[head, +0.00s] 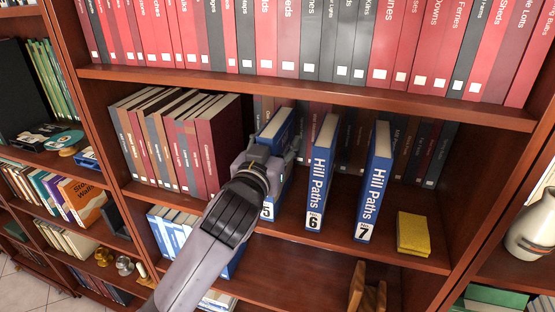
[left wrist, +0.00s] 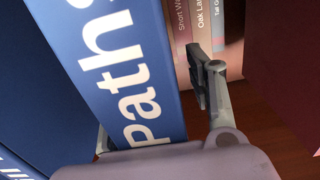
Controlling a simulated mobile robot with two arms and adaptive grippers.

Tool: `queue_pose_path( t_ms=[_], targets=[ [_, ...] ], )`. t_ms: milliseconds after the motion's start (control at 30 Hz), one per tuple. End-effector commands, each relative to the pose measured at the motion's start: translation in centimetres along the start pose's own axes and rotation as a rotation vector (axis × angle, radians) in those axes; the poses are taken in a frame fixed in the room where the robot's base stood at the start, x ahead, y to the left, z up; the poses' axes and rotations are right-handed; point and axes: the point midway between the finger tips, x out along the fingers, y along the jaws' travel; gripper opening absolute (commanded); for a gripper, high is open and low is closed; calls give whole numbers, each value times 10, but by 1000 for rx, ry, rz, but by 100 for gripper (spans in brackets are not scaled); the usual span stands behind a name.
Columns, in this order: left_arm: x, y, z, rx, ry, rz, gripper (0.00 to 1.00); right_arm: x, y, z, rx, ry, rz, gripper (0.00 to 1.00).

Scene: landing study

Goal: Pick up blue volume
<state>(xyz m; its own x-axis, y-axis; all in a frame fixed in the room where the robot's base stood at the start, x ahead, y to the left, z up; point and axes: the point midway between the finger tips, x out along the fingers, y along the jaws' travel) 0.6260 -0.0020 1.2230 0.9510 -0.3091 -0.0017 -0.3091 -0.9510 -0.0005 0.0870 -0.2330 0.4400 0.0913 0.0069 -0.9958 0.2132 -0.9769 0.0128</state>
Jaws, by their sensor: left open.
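Blue "Hill Paths" volumes stand upright on the middle shelf: volume 5 (head: 275,127), volume 6 (head: 320,172) and volume 7 (head: 374,182). My left gripper (head: 272,156) is at volume 5 and hides much of its spine; the number 5 shows below it. In the left wrist view, a blue spine lettered "Paths" (left wrist: 112,72) lies between the fingers of my open left gripper (left wrist: 152,112). One finger is on its right with a gap; the other is mostly hidden on its left. I cannot tell whether either touches. My right gripper is not in view.
Dark red and brown books (head: 190,150) stand left of volume 5. More books stand behind the blue volumes. A yellow block (head: 413,233) lies right of volume 7. The shelf board above (head: 320,93) holds red and black books. Gaps separate the blue volumes.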

Motion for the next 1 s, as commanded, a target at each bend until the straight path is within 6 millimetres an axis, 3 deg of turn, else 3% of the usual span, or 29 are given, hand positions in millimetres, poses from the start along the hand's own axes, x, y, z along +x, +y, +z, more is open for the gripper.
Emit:
queue_pose_path(
  t_ms=[167, 900, 1000],
  targets=[
    [0, 0, 0, 0, 1, 0, 49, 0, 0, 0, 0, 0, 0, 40],
    [-1, 0, 0, 0, 1, 0, 0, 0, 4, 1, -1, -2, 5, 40],
    [-1, 0, 0, -1, 1, 0, 0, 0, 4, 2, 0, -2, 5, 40]
  ],
)
